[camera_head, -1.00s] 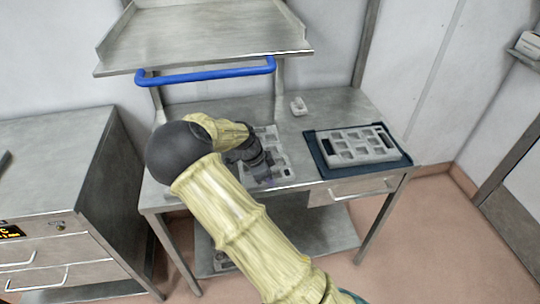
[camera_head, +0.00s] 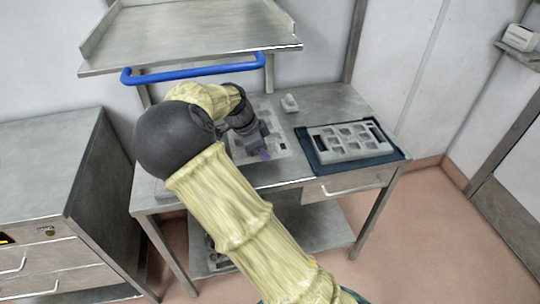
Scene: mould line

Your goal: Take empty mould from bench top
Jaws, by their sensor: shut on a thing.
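A grey mould (camera_head: 278,143) with square cavities is on the bench top (camera_head: 325,100), left of the dark mat. My gripper (camera_head: 262,152) reaches down over this mould and is shut on it; my wrist hides much of the mould and the fingertips. I cannot tell whether the mould is clear of the bench. A second grey mould (camera_head: 345,145) with several cavities lies on the dark blue mat (camera_head: 385,158) at the right of the bench. Its cavities look empty.
A small pale object (camera_head: 289,103) stands at the back of the bench. A steel shelf (camera_head: 190,35) with a blue rail (camera_head: 195,76) overhangs the bench. A steel drawer cabinet (camera_head: 50,180) stands at the left. A drawer (camera_head: 345,186) is under the bench's right side.

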